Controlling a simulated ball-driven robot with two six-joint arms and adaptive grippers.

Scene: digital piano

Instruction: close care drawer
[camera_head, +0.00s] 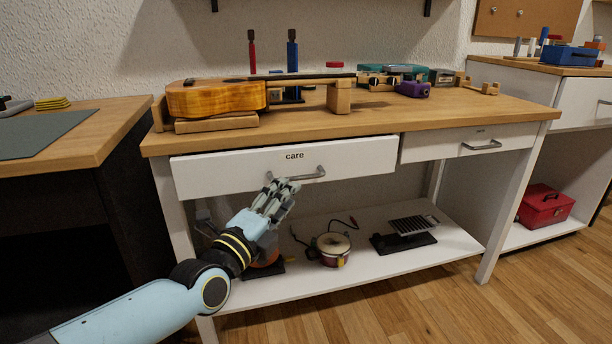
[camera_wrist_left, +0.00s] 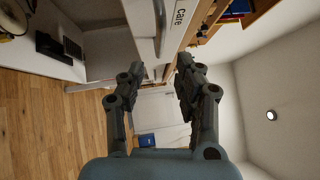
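The care drawer (camera_head: 230,173) is the wide white drawer with "care" printed on it, at the left of the workbench. Its front stands out a little from the bench, so it is partly open. Its grey bar handle (camera_head: 307,176) is at the middle of the front. My left gripper (camera_head: 283,186) is just below and left of the handle, close to the drawer front. In the left wrist view its two fingers (camera_wrist_left: 161,66) are apart, with the handle (camera_wrist_left: 160,28) and drawer front just beyond the tips. Whether they touch is unclear. My right gripper is out of view.
A guitar (camera_head: 215,98) lies on the wooden benchtop. A second drawer (camera_head: 430,147) to the right is closed. The lower shelf (camera_head: 340,278) holds a round device (camera_head: 333,248) and a dark stand (camera_head: 403,241). Another desk (camera_head: 112,130) stands at the left.

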